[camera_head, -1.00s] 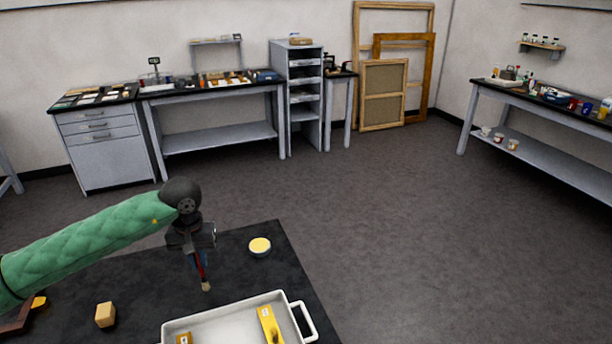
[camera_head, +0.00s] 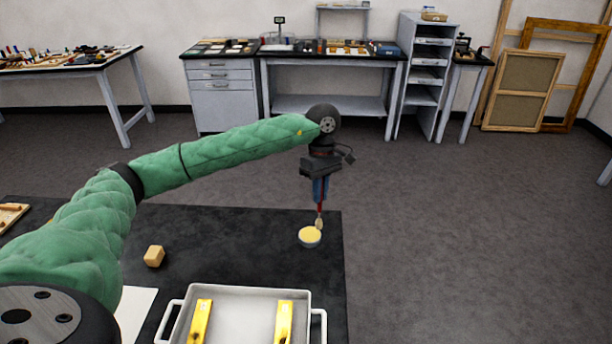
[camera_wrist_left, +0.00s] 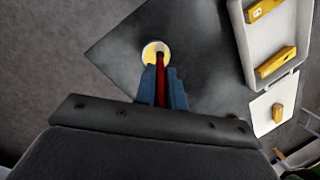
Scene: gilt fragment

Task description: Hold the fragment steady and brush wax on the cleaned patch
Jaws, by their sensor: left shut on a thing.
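My left gripper (camera_head: 320,192) is shut on a brush (camera_head: 319,213) with a red handle and pale bristles, pointing down. The bristle end is at the small bowl of pale yellow wax (camera_head: 310,237); I cannot tell whether it touches the wax. In the left wrist view the brush (camera_wrist_left: 161,86) runs between the blue fingers, its tip over the bowl (camera_wrist_left: 146,50). A small gold piece (camera_wrist_left: 278,113), perhaps the fragment, lies on a white sheet (camera_wrist_left: 261,116); the head view shows only part of the sheet (camera_head: 133,312). My right gripper is not in view.
A white handled tray (camera_head: 240,295) with two yellow pieces stands at the dark tabletop's front. A tan block (camera_head: 154,256) lies left of the bowl. A wooden tray (camera_head: 10,216) is at the far left. The tabletop between block and bowl is clear.

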